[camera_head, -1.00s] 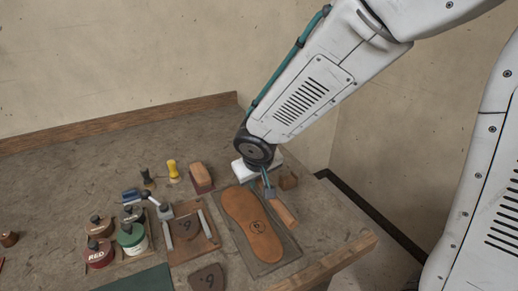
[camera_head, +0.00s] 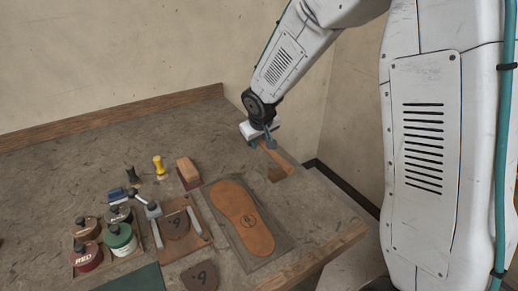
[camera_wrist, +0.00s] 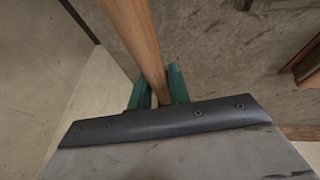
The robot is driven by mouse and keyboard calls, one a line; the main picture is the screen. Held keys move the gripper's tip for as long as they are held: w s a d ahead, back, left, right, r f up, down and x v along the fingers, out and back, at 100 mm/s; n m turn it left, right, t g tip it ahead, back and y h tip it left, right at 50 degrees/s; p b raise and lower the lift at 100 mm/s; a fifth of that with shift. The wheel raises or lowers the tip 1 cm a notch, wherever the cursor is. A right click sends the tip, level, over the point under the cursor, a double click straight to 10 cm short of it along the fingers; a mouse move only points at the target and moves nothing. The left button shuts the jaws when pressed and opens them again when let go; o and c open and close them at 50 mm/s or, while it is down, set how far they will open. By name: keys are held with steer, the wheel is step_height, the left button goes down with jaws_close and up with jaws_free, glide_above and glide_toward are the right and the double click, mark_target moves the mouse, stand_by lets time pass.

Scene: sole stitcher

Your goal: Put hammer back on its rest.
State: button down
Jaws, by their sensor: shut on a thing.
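My gripper (camera_head: 266,138) is shut on the hammer's wooden handle (camera_head: 277,156) near the back right corner of the bench. In the wrist view the handle (camera_wrist: 138,38) runs between the two teal fingers (camera_wrist: 157,92) and out of the top of the picture. The hammer's head is not visible in either view. A small brown wooden block (camera_head: 277,174), possibly the rest, sits on the bench just below the handle in the head view. I cannot tell whether the handle touches it.
A leather sole (camera_head: 242,215) lies on a dark mat left of the block. A brown brush-like block (camera_head: 187,172), yellow-handled tool (camera_head: 160,167), and several bottles, including a green one (camera_head: 120,240), stand further left. The bench's right edge (camera_head: 335,245) is near.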

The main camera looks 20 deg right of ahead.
steer(key=shift+w+d+f, duration=0.1)
steer(key=shift+w+f, duration=0.05)
steer(key=shift+f, duration=0.75)
steer(key=shift+w+d+f, duration=0.1)
steer(key=shift+f, duration=0.75)
steer(key=shift+f, duration=0.1)
steer(key=c, duration=1.3)
jaws_free()
steer(key=shift+f, duration=0.1)
steer(key=shift+r, duration=0.25)
steer(key=v, duration=1.1)
steer(key=s+d+r+m+g, duration=0.15)
steer(key=s+r, duration=0.25)
steer(key=s, duration=0.5)
steer(key=s+d+r, duration=0.3)
steer(key=s+r, duration=0.2)
steer(key=s, duration=0.4)
steer(key=s+m+g+y, duration=0.1)
steer(key=s+g, duration=0.1)
steer(key=s, duration=1.3)
steer(key=shift+s+a, duration=0.25)
steer(key=shift+s, duration=0.05)
